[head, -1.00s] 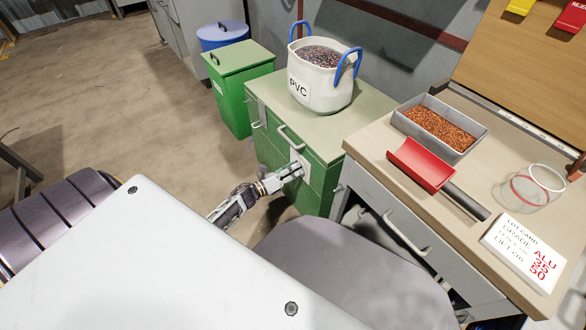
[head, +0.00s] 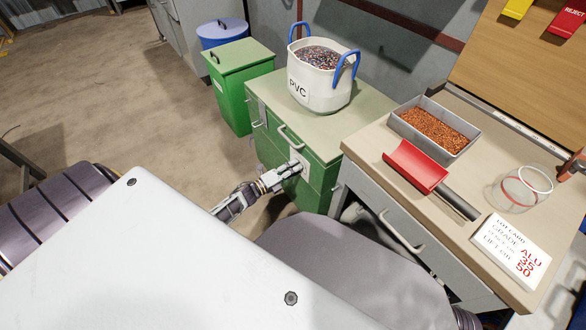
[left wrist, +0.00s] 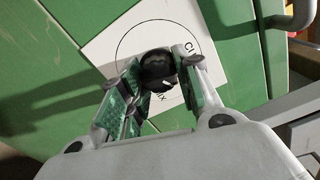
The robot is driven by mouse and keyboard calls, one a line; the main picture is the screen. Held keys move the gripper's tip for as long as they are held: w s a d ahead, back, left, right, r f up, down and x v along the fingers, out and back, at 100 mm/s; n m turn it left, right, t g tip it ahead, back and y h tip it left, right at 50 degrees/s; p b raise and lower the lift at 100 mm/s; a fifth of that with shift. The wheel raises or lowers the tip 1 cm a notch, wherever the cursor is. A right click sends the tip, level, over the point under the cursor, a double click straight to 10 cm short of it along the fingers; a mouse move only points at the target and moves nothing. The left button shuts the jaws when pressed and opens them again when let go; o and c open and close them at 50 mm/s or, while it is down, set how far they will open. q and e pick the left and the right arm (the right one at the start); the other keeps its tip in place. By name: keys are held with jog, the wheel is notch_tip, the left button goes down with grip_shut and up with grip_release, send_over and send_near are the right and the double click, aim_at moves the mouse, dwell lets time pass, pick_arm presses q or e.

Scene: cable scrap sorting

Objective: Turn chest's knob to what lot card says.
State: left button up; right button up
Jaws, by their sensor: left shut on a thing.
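The green chest (head: 327,181) stands in the middle of the head view. Its knob (left wrist: 158,68) is black and round with a white mark, on a white dial plate (left wrist: 196,28) with a circle and partly hidden lettering. My left gripper (head: 298,168) is at the chest's front; in the left wrist view its fingers (left wrist: 155,82) are shut on the knob from both sides. The fingers hide part of the dial lettering. The lot card (head: 511,249) lies on the bench at right and reads ALU, 35, 50 in red. My right gripper is not in view.
A white PVC bag (head: 318,92) stands on the chest. The bench (head: 367,147) holds a tray of copper granules (head: 473,128), a red scoop (head: 415,166) and a glass jar (head: 520,190). Green (head: 240,95) and blue (head: 222,32) bins stand behind. A drawer handle (head: 402,232) juts from the bench.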

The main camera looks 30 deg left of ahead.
pick_arm(q)
jog(key=shift+a, duration=0.1)
jog(key=o, duration=1)
jog(key=shift+s, duration=0.15)
jog(key=v, duration=1.1)
jog(key=shift+s, duration=0.35)
jog(key=shift+a, duration=0.1)
